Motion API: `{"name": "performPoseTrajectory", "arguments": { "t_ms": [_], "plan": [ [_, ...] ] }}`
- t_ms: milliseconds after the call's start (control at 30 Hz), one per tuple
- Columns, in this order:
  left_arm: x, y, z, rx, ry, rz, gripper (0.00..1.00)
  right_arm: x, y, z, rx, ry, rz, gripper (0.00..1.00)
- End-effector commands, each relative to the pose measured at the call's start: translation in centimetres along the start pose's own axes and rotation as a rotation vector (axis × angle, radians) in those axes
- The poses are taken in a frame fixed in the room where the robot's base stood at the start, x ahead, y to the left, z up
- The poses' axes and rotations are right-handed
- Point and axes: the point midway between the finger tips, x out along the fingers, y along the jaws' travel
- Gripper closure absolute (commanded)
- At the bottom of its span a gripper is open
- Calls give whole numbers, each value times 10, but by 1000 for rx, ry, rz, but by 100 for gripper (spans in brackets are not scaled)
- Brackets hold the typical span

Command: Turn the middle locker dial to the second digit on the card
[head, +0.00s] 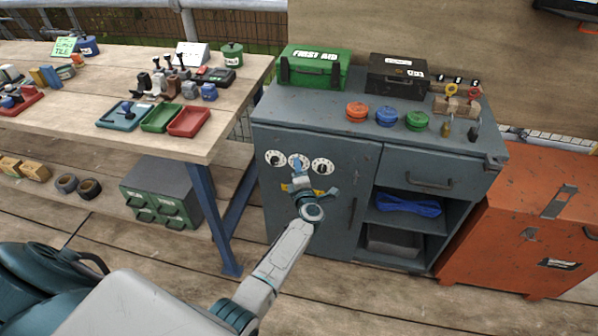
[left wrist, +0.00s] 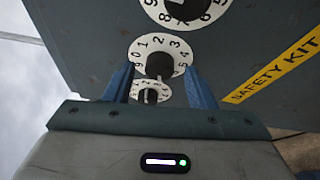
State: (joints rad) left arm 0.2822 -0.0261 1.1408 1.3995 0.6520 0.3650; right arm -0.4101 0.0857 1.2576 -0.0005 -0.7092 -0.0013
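Three white number dials with dark knobs sit in a row on the grey locker door (head: 318,210). The middle dial (left wrist: 160,55) lies straight ahead of my left gripper (left wrist: 160,72) in the left wrist view. Its blue fingers are open, one on each side of the knob (left wrist: 160,66), with gaps showing. In the head view the left gripper (head: 298,168) covers much of the middle dial. The left dial (head: 274,158) and right dial (head: 322,167) show beside it. A white card (head: 192,54) stands on the workbench; its writing is unreadable. My right gripper is out of view.
A yellow safety kit label (left wrist: 278,68) is on the door by the dials. The cabinet top holds a green first aid box (head: 314,70), a dark box (head: 397,74) and coloured round pieces. The wooden workbench (head: 225,105) stands left, an orange cabinet (head: 530,220) right.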

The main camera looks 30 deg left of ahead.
Motion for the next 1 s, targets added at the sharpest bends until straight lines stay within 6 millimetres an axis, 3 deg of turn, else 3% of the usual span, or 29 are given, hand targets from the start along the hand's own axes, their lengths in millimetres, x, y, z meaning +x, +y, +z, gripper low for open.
{"name": "performPoseTrajectory", "arguments": {
  "t_ms": [333,700,1000],
  "plan": [
    [-9,0,0,-1,-1,-1,50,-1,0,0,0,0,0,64],
    [-79,-2,0,-2,0,-2,50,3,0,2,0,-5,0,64],
    [-108,-1,0,0,0,-1,50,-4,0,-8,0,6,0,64]
  ]
}}
